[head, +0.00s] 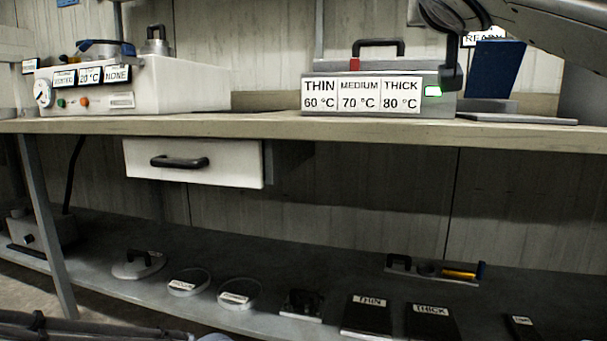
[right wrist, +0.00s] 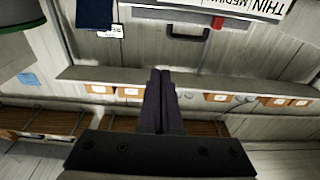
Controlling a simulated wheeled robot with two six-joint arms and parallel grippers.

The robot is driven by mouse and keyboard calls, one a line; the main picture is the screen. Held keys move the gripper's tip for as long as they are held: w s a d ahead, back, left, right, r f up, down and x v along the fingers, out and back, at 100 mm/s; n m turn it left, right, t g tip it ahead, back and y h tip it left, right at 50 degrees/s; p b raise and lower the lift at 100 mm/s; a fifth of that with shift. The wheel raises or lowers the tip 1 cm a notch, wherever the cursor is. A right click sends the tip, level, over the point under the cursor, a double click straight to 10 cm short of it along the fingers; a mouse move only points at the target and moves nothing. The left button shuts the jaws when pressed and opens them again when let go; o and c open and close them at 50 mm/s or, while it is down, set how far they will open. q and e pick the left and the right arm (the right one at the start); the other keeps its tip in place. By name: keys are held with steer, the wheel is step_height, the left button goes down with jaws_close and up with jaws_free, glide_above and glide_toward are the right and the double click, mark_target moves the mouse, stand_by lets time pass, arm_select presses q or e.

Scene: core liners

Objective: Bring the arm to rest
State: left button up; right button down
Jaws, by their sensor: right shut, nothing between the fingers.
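My right arm comes in from the top right in the head view. Its dark right gripper (head: 451,82) hangs in front of the right end of the grey bench unit (head: 375,72), beside a small green light. In the right wrist view the gripper's two dark fingers (right wrist: 160,75) lie together, shut and empty. Part of the unit's label plate (right wrist: 250,6) shows at the top of that view, apart from the fingers. My left gripper is not in view.
A white machine (head: 180,85) with a gauge stands on the bench (head: 270,126) at left. A blue panel (head: 497,68) stands right of my gripper. A white drawer (head: 193,163) hangs below. The lower shelf (head: 330,255) holds lids, rings and dark THIN and THICK plates.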

steer(key=s+a+f+n+g+y+p, duration=0.1)
steer(key=a+f+n+g+y+p, duration=0.25)
steer(key=a+f+p, duration=0.4)
steer(key=a+f+n+g+y+p, duration=0.2)
steer(key=a+f+g+p, duration=0.25)
steer(key=f, duration=0.65)
steer(key=s+a+f+n+g+p, duration=0.1)
steer(key=s+f+n+g+p, duration=0.1)
steer(key=s+f+g+p, duration=0.8)
steer(key=s+a+f+n+g+p, duration=0.1)
steer(key=s+a+f+n, duration=0.35)
steer(key=s, duration=1.15)
step_height(320, 180, up, 36)
steer(key=d+m+p, duration=0.1)
steer(key=d+p, duration=0.2)
steer(key=p, duration=3.4)
steer(key=shift+m, duration=0.3)
